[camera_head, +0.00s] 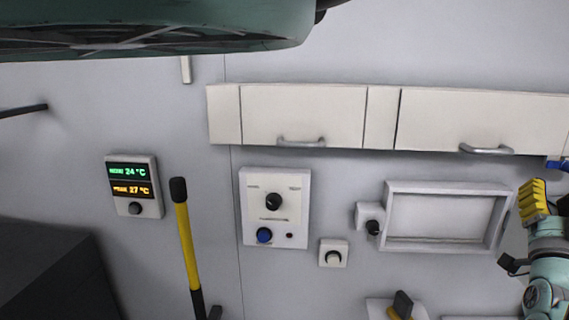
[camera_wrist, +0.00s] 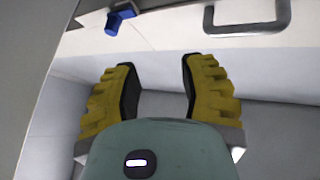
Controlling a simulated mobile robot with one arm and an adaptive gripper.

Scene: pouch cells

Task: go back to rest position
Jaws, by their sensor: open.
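My gripper (camera_wrist: 158,85) shows in the wrist view with its two yellow, black-lined fingers spread apart. The space between the fingers is empty. A pale cabinet front with a grey handle (camera_wrist: 250,25) lies beyond the fingertips, apart from them. In the head view my gripper (camera_head: 533,198) is at the far right, raised beside the wall, below the right end of the cabinets. Its fingers point up there and overlap in that view. Part of my arm below it is cut off by the frame's edge.
Wall cabinets (camera_head: 303,115) run across the wall. Below are a temperature display (camera_head: 134,186), a control panel (camera_head: 275,207) and a framed recess (camera_head: 437,217). A yellow-and-black pole (camera_head: 188,245) stands left of centre. A dark box (camera_head: 45,275) is at lower left. A small blue object (camera_wrist: 112,24) is near the cabinet.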

